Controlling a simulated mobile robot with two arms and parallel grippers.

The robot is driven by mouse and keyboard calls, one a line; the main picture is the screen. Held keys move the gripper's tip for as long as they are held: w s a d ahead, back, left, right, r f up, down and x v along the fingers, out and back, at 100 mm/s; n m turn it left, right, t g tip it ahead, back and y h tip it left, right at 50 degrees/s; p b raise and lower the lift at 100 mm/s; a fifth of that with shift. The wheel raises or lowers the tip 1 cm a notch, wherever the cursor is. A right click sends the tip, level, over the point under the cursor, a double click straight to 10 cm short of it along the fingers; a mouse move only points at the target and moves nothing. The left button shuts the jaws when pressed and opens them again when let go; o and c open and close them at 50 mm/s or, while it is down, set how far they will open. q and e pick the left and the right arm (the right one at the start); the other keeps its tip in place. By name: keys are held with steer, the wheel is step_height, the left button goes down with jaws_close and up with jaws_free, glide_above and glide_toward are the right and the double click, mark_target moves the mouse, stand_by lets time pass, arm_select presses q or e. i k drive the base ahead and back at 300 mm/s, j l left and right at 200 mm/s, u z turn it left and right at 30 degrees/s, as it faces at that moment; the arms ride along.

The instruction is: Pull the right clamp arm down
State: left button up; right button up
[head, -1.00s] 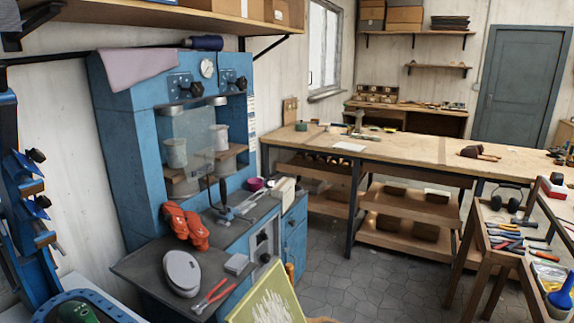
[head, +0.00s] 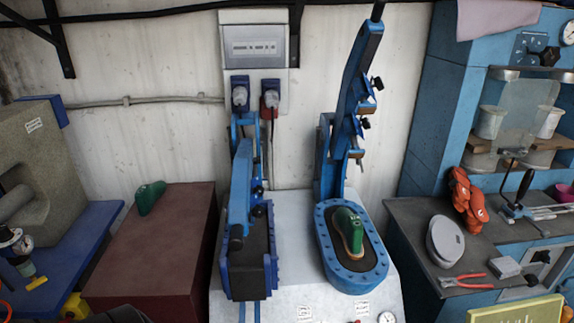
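The right clamp arm (head: 360,75) is a long blue lever on the white press machine (head: 300,215). It stands raised and nearly upright, with dark knobs and brown pads along it. Below it, a green last with a tan sole edge (head: 348,230) sits on the right station's oval blue-rimmed bed (head: 374,278). The left clamp arm (head: 240,190) is lowered over its own blue-sided bed (head: 231,282). Neither of my grippers shows in the head view. A dark shape at the bottom left edge is too cut off to identify.
A dark red block (head: 150,245) with a green last (head: 150,197) on it stands left of the press. To the right, a dark bench (head: 405,215) holds orange gloves (head: 467,198), a grey oval piece (head: 445,241) and red pliers (head: 467,281). A socket box (head: 257,48) hangs behind.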

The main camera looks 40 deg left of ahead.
mark_target(355, 84)
steer(key=u, duration=1.15)
